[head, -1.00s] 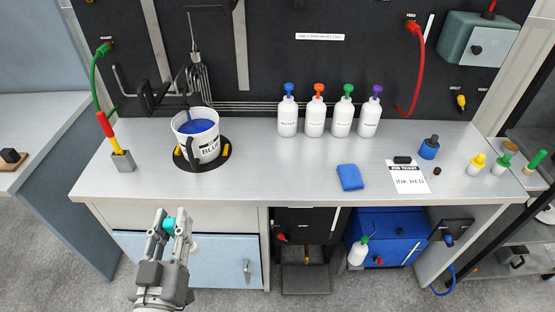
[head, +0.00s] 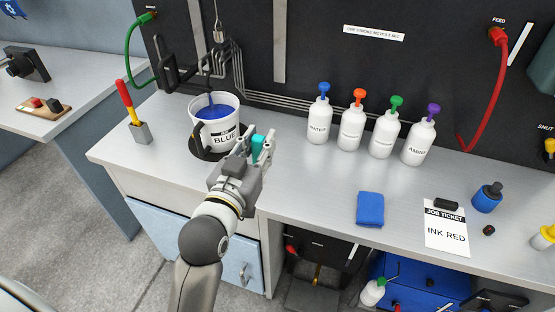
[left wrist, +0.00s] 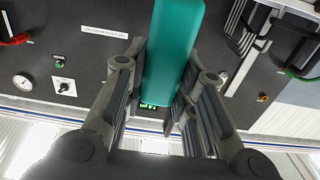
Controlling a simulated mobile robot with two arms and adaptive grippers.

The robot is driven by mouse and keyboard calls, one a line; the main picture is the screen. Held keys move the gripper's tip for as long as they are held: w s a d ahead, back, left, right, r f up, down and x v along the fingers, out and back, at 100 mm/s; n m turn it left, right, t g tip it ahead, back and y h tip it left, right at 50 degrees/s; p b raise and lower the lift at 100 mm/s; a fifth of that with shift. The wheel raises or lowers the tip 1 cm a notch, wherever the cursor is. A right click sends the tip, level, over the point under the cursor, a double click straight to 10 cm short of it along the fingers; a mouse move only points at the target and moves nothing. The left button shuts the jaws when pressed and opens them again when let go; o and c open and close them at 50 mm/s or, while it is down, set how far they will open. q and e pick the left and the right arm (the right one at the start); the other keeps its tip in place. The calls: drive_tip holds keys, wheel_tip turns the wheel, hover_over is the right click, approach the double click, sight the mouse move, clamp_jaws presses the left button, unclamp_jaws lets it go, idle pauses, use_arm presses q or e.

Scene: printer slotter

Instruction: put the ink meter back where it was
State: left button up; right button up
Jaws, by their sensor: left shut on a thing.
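The ink meter is a teal, rounded bar (head: 257,146) held between the fingers of my left gripper (head: 251,150). In the left wrist view the teal body (left wrist: 173,50) runs between the fingers, with a small lit green display at its near end. In the head view the gripper is in front of and to the right of the white bucket of blue ink (head: 217,137), over the bench top (head: 290,178). Whether it touches the bucket is unclear. My right gripper is in neither view.
A grey holder (head: 141,133) with a red and yellow handle stands left of the bucket. Pump bottles (head: 352,129) stand to the right. The bench between gripper and cloth is clear.

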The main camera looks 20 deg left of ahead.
use_arm(q)
drive_tip(key=w+f+p, duration=0.1)
drive_tip(key=w+f, duration=0.8)
drive_tip(key=f, duration=0.1)
drive_tip(key=shift+w+d+f, duration=0.3)
drive_tip(key=shift+w+f, duration=0.1)
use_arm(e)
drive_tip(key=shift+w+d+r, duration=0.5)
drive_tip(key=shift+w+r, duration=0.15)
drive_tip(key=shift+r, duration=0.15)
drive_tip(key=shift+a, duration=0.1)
use_arm(q)
drive_tip(key=shift+f, duration=0.1)
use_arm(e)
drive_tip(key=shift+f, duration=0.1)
use_arm(q)
drive_tip(key=o, duration=1)
drive_tip(key=shift+o, duration=0.2)
